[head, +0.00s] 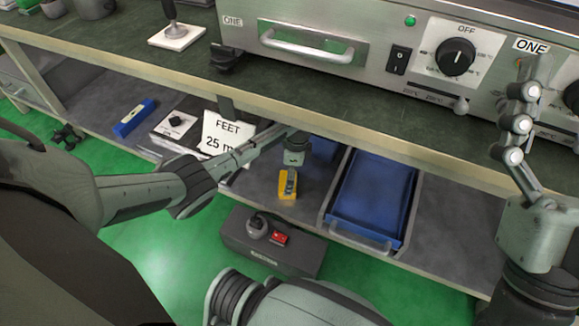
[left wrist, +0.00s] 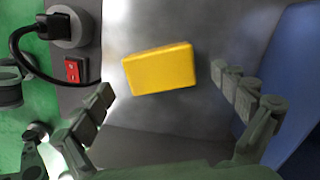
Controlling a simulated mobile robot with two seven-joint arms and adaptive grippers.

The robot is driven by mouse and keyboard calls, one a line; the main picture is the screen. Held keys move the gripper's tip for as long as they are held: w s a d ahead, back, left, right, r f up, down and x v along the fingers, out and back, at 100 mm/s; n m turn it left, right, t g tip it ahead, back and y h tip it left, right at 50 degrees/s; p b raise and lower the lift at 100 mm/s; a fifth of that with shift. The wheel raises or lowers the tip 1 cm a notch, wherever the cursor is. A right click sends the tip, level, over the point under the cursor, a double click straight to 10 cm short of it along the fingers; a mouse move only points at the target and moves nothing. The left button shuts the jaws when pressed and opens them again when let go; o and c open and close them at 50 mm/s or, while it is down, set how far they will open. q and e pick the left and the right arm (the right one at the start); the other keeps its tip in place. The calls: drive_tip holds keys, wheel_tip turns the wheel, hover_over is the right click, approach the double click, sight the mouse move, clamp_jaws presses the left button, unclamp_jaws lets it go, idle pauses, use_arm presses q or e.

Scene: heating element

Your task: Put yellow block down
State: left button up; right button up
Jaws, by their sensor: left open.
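The yellow block (head: 287,186) lies on the grey lower shelf (head: 255,190), left of the blue tray. In the left wrist view the yellow block (left wrist: 160,69) lies flat and slightly turned, ahead of the fingertips. My left gripper (head: 290,175) is just over the block in the head view. Its two fingers (left wrist: 165,92) are spread wide, with a gap between each finger and the block. It holds nothing. My right gripper (head: 520,120) is at the right, in front of the bench; its fingertips are hard to make out.
A blue tray (head: 330,222) stands right of the block. A FEET sign (head: 222,133) and blue block (head: 134,117) are to the left. The bench edge (head: 330,118) overhangs the shelf.

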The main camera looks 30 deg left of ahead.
use_arm(q)
drive_tip(key=r, duration=0.2)
drive_tip(key=r+p, duration=0.1)
drive_tip(key=r, duration=0.1)
drive_tip(key=shift+w+d, duration=0.1)
drive_tip(key=shift+d, duration=0.1)
drive_tip(key=shift+r, duration=0.1)
use_arm(e)
drive_tip(key=w+f+g, duration=0.1)
drive_tip(key=w+a+f+g, duration=0.1)
drive_tip(key=g, duration=0.1)
drive_tip(key=shift+w+a+f+h, duration=0.3)
